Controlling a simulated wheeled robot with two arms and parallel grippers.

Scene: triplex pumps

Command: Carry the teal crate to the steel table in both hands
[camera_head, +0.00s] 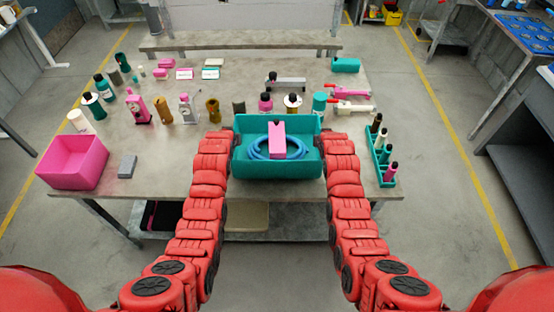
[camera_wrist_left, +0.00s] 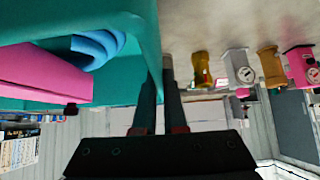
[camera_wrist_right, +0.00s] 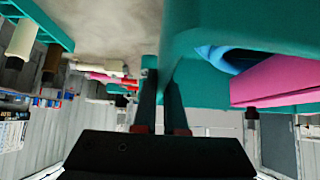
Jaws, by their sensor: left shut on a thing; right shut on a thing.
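The teal crate (camera_head: 277,166) is at the front edge of the cluttered table in the head view, between my two arms. It holds a coiled blue hose (camera_head: 298,147) and a pink block-like thing (camera_head: 277,140). My left gripper (camera_wrist_left: 160,95) is shut on the crate's wall, at its left side in the head view. My right gripper (camera_wrist_right: 160,95) is shut on the opposite wall. In the head view both fingertips are hard to make out. I cannot tell whether the crate rests on the table or hangs just above it. Which table is the steel table is unclear.
The table (camera_head: 150,185) carries a pink bin (camera_head: 75,162), several bottles, and a teal rack (camera_head: 384,158) right of the crate. A grey block (camera_head: 127,166) lies to the left. A bench (camera_head: 240,40) stands behind. Floor with yellow lines is open on both sides.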

